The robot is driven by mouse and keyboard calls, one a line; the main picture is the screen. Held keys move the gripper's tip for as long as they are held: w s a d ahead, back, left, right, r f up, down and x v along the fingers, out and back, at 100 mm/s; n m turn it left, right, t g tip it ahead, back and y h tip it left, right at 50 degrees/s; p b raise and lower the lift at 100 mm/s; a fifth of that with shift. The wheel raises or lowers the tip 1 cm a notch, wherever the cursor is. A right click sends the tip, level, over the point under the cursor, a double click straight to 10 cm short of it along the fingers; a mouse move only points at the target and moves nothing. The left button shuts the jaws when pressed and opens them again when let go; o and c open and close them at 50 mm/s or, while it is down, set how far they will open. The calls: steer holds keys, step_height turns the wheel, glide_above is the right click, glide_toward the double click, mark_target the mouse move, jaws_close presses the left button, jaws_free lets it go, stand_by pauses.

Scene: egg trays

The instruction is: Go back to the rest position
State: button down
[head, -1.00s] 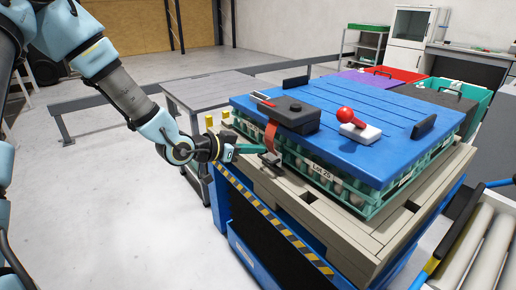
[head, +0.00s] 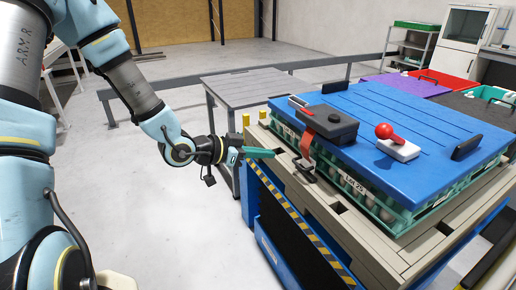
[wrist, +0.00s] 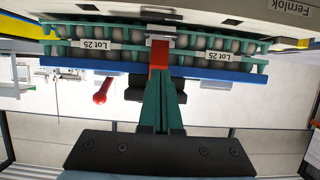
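My gripper (head: 272,153) is at the left side of the blue-lidded stack, its teal fingers pointing right toward a red strap (head: 307,141). In the head view a gap shows between the fingertips and the strap. In the wrist view the two fingers (wrist: 163,92) lie side by side, shut, with nothing visible between them. The strap also shows in the wrist view (wrist: 159,54), beyond the fingertips. It hangs from a dark box (head: 328,121) on the blue lid (head: 420,112) down to a metal buckle (head: 306,171) at the pallet edge.
Teal egg trays (head: 395,213) sit under the lid on a beige pallet (head: 345,222). A red-knobbed lever (head: 384,131) stands on the lid. A grey table (head: 245,90) is behind my gripper. Open floor (head: 170,230) lies to the left.

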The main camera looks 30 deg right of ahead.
steer(key=w+a+f+n+t+y, duration=0.1)
steer(key=w+a+n+t+y, duration=0.35)
steer(key=a, duration=0.55)
steer(key=w+a+f+n+t+y, duration=0.1)
steer(key=w+a+n+y, duration=0.2)
steer(key=w+a+y, duration=0.5)
steer(key=s+a+r+n+g, duration=0.1)
steer(key=s+a+r+n, duration=0.1)
steer(key=a, duration=0.5)
steer(key=s+a+r+n+g, duration=0.1)
steer(key=s+a+r+n, duration=0.2)
steer(key=a, duration=0.3)
steer(key=s+a+r+n+g+y+p, duration=0.1)
steer(key=s+a+r+n, duration=0.1)
steer(key=s+a+n, duration=0.2)
steer(key=a+n, duration=0.1)
steer(key=a, duration=0.2)
steer(key=shift+a+r, duration=0.15)
steer(key=shift+a, duration=0.15)
steer(key=shift+s, duration=0.1)
